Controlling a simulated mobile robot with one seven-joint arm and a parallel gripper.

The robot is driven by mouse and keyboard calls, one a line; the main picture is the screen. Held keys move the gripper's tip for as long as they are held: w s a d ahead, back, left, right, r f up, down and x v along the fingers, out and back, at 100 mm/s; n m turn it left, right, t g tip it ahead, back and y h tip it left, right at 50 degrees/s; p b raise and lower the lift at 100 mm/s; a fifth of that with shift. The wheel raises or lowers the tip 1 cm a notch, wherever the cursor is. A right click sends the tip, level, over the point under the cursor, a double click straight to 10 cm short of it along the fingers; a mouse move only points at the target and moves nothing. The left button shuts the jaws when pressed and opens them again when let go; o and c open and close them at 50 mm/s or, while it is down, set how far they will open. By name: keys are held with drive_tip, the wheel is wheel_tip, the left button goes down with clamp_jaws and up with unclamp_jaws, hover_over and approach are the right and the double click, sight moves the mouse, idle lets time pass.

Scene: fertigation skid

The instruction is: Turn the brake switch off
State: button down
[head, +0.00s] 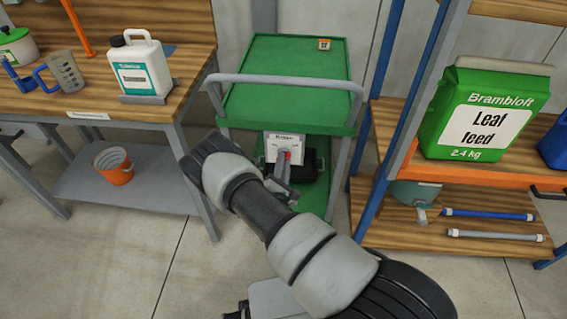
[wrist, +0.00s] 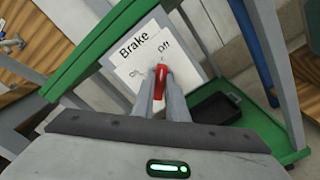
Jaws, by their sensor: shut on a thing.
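The brake switch is a small red lever (wrist: 160,79) on a white panel (wrist: 133,50) marked "Brake", with "On" at the left and "Off" at the upper right. In the wrist view my gripper (wrist: 164,88) has its fingers closed around the red lever. I cannot tell clearly which mark the lever points to, as the fingers hide part of it. In the head view the panel (head: 273,146) sits under the front of the green cart's top (head: 285,85), and my gripper (head: 285,165) reaches it, with a bit of red showing at the fingertips.
A grey handle bar (head: 285,80) crosses above the panel. A black box (head: 312,164) is beside the fingers. A wooden bench (head: 165,105) with a white jug (head: 140,65) stands left. A shelf with a green leaf feed bag (head: 485,108) stands right.

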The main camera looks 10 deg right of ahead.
drive_tip(key=c, duration=1.8)
unclamp_jaws()
drive_tip(key=shift+o, duration=0.2)
drive_tip(key=p+v, duration=0.2)
drive_tip(key=v, duration=1.5)
drive_tip(key=shift+s, duration=0.2)
